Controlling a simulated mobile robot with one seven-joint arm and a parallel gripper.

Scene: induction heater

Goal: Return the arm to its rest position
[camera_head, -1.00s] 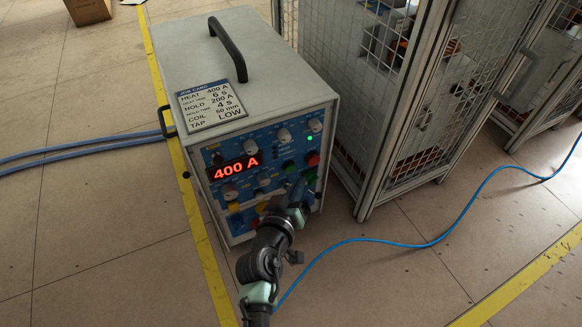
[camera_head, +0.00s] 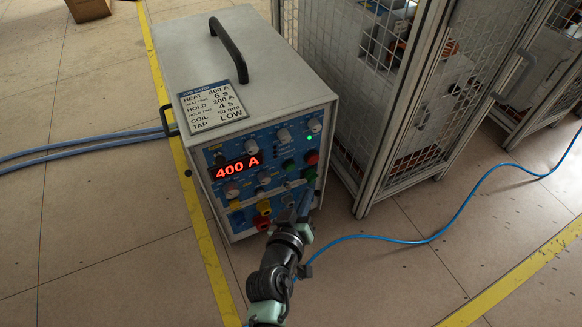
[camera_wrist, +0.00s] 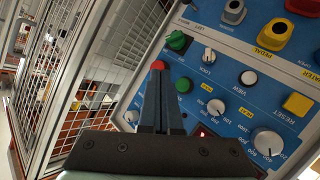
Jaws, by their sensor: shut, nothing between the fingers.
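The induction heater (camera_head: 235,65) is a grey box with a blue front control panel (camera_wrist: 225,85). Its red display (camera_head: 237,167) reads 400 A. My gripper (camera_head: 303,190) is in front of the panel's lower right part in the head view. In the wrist view my gripper (camera_wrist: 157,68) has both fingers together and empty, in front of the panel's edge. A red button (camera_wrist: 158,65) shows just past the fingertips, partly hidden. A green button (camera_wrist: 183,84) and a green knob (camera_wrist: 178,42) are beside them. I cannot tell whether the fingertips touch anything.
A job card (camera_head: 213,105) lies on the heater's top, near the black handle (camera_head: 228,48). A wire-mesh cage (camera_head: 350,100) stands close on the right. A blue cable (camera_head: 450,222) runs over the floor. Open floor (camera_head: 110,260) lies to the left.

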